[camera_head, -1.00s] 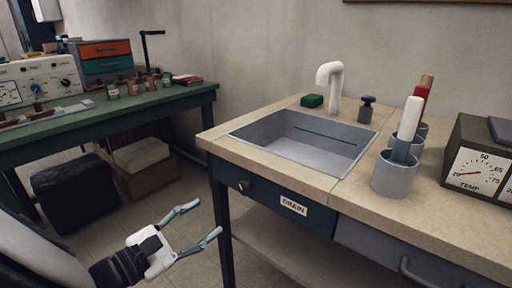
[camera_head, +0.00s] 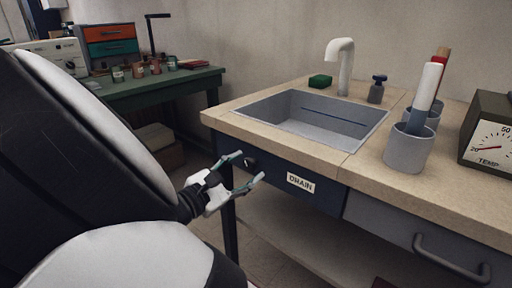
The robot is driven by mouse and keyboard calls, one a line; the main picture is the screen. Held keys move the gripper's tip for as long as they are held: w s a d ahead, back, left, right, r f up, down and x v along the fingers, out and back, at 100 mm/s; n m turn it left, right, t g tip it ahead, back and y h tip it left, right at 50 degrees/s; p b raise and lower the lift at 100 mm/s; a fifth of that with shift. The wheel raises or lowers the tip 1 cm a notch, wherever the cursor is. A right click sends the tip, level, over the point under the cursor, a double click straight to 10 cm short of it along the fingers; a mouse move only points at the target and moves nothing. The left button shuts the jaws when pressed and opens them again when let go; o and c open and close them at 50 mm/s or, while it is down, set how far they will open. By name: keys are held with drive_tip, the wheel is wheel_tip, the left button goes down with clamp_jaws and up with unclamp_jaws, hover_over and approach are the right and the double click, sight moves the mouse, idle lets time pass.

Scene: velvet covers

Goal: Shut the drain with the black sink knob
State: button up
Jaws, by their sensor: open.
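The black sink knob (camera_head: 250,162) sits on the dark blue front panel below the sink, left of the white DRAIN label (camera_head: 300,183). My gripper (camera_head: 250,168) is open and empty, with its two teal fingers pointing right towards the panel. In the picture, the knob shows between the fingertips, but I cannot tell whether they touch it or are still in front of it. The grey sink basin (camera_head: 330,122) is set into the beige counter. The drain itself is not visible.
A white faucet (camera_head: 341,66), green sponge (camera_head: 320,81) and dark bottle (camera_head: 377,89) stand behind the sink. Grey cups (camera_head: 408,150) with tools and a TEMP gauge box (camera_head: 490,140) stand right. A drawer handle (camera_head: 450,262) juts out. A green bench (camera_head: 170,92) is at left.

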drive_tip(key=shift+w+d, duration=0.15)
drive_tip(key=c, duration=1.2)
